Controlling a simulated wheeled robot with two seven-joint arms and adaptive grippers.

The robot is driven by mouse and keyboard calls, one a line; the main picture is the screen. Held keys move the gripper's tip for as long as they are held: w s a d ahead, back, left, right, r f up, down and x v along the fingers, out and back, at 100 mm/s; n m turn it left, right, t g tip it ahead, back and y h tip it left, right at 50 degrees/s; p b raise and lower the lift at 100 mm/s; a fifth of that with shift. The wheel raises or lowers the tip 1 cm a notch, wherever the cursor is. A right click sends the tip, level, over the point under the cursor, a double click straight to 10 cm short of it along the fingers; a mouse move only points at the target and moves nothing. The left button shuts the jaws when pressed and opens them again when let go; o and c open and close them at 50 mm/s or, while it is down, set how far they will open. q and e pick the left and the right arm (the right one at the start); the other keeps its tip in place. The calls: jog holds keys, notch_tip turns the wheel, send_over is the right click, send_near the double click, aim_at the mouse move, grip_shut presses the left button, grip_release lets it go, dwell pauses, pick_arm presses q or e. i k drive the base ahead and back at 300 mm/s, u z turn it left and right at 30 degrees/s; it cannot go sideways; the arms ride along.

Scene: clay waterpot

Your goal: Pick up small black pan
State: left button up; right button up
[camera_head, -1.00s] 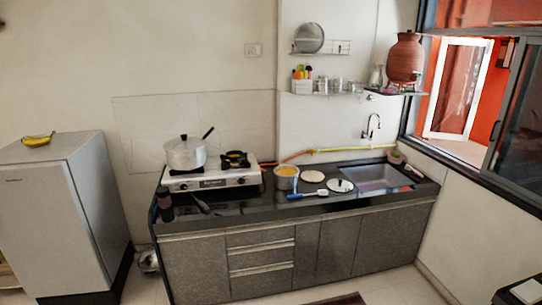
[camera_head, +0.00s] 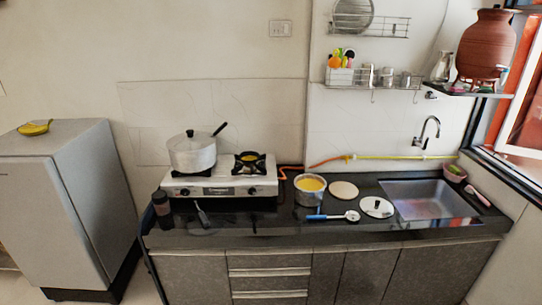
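No thing is clearly a small black pan at this size. A dark utensil (camera_head: 203,216) with a narrow handle lies on the black counter in front of the stove's left part; whether it is a pan or a spatula I cannot tell. A black handle (camera_head: 220,129) sticks up to the right of the lidded silver pot (camera_head: 193,154) on the left burner. The right burner (camera_head: 250,163) has a black grate with a yellowish middle. Neither of my grippers is in view.
The white stove (camera_head: 222,190) stands on the black counter (camera_head: 282,236). A dark bottle (camera_head: 161,205) is at its left end. A pot with yellow content (camera_head: 310,190), a blue-handled utensil (camera_head: 332,217), round discs and the sink (camera_head: 430,200) are rightward. A grey fridge (camera_head: 60,195) stands left.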

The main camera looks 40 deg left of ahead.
aim_at(250, 158)
jog(key=u, duration=0.25)
jog(key=i, duration=0.9)
jog(key=u, duration=1.25)
jog(key=i, duration=0.75)
jog(key=u, duration=0.8)
